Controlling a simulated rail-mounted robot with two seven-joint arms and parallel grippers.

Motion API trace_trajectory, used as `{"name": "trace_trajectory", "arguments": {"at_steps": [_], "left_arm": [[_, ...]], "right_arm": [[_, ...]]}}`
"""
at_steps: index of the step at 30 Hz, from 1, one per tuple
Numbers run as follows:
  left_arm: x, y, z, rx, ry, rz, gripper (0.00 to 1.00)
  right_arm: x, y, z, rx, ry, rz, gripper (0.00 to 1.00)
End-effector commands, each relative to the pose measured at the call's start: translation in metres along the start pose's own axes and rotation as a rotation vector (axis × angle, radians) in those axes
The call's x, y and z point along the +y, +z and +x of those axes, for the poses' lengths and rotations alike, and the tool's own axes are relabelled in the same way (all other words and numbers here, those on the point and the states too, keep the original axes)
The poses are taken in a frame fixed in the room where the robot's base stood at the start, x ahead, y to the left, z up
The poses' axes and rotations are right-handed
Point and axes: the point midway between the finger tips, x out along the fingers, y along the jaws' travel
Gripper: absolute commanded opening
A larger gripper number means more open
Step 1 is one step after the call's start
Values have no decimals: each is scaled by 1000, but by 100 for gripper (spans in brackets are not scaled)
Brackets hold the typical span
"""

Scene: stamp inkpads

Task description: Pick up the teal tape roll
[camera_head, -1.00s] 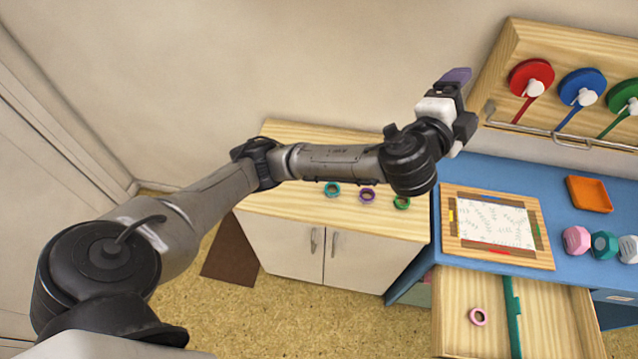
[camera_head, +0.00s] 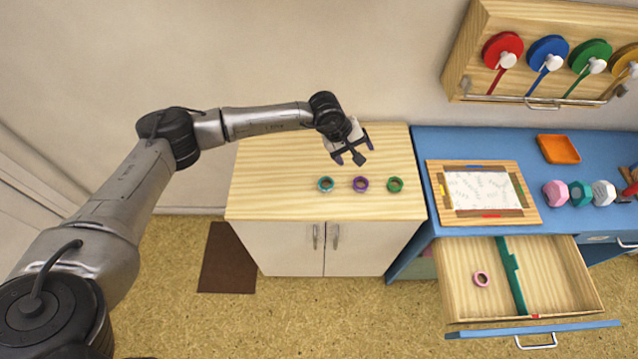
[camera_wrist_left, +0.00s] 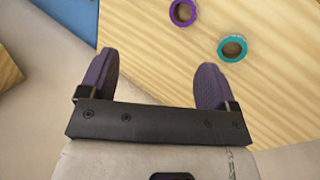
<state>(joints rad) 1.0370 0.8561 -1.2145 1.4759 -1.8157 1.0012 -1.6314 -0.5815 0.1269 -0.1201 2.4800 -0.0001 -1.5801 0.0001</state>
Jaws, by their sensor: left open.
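The teal tape roll (camera_head: 326,184) lies flat on the wooden top of the low cabinet, the leftmost of three rolls in a row. It also shows in the left wrist view (camera_wrist_left: 232,48), beyond the right fingertip and apart from it. A purple tape roll (camera_head: 360,184) lies beside it, also seen in the left wrist view (camera_wrist_left: 184,12). My left gripper (camera_head: 352,150) is open and empty, its two purple fingers (camera_wrist_left: 155,75) above the cabinet top, behind the rolls. My right gripper is not in view.
A green roll (camera_head: 395,184) lies right of the purple one. The cabinet top (camera_head: 270,175) is otherwise clear. A blue desk (camera_head: 560,225) on the right carries a framed sheet, an orange tray (camera_head: 558,149) and faceted blocks. Its open drawer (camera_head: 555,280) holds a pink roll (camera_head: 481,279).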

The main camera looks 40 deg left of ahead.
Motion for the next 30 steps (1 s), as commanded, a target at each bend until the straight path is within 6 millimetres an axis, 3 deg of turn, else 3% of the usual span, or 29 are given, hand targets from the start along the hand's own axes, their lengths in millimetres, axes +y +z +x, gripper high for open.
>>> {"name": "trace_trajectory", "arguments": {"at_steps": [3,6,12,17,30], "left_arm": [[-36,-8,-5,26,-235,260,83],[-60,-11,-12,-14,-392,441,83],[-75,-9,-20,-102,-491,662,83],[-78,-9,-13,-121,-486,730,83],[-109,-13,47,-123,-483,737,83]], "right_arm": [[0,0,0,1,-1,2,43],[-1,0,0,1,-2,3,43],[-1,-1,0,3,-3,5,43],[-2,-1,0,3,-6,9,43],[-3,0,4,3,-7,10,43]]}}
